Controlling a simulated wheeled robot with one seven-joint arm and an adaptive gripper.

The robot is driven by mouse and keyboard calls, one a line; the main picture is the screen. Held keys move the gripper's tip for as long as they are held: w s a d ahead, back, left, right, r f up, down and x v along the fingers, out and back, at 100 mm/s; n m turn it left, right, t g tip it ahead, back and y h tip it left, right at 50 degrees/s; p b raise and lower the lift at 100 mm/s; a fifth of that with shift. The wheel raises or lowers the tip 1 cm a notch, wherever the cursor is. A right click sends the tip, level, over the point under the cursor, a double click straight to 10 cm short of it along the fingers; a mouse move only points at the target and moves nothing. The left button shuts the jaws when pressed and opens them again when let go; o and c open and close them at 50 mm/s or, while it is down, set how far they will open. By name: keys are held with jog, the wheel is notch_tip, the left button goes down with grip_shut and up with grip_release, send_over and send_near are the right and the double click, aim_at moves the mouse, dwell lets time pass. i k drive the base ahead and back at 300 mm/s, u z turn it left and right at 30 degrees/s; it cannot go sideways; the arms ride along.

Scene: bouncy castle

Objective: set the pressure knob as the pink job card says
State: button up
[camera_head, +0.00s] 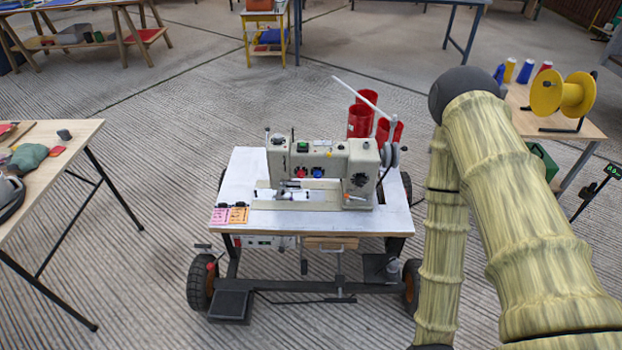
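A cream sewing machine (335,155) stands on a white-topped wheeled table (260,165) in the middle of the view. Its front carries a red knob (301,172), a blue knob (317,171) and a dark round dial (360,180). I cannot tell which is the pressure knob or read any setting. The pink job card (220,216) lies at the table's front left corner, beside an orange card (238,216). Their writing is too small to read. My arm in a yellowish sleeve fills the right side; my gripper is not in view.
Red thread cones (360,120) stand behind the machine, with a thin white rod slanting above. A wooden table (60,165) with loose items is at left. A bench (530,120) with a yellow spool (562,94) is at right. Ribbed floor (150,260) lies clear between left table and cart.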

aim_at(277, 137)
jog(key=k, duration=1.3)
jog(key=u, duration=0.75)
jog(key=i, duration=0.65)
jog(key=u, duration=0.7)
jog(key=i, duration=0.75)
jog(key=z, duration=0.65)
jog(key=i, duration=0.65)
jog(key=z, duration=0.7)
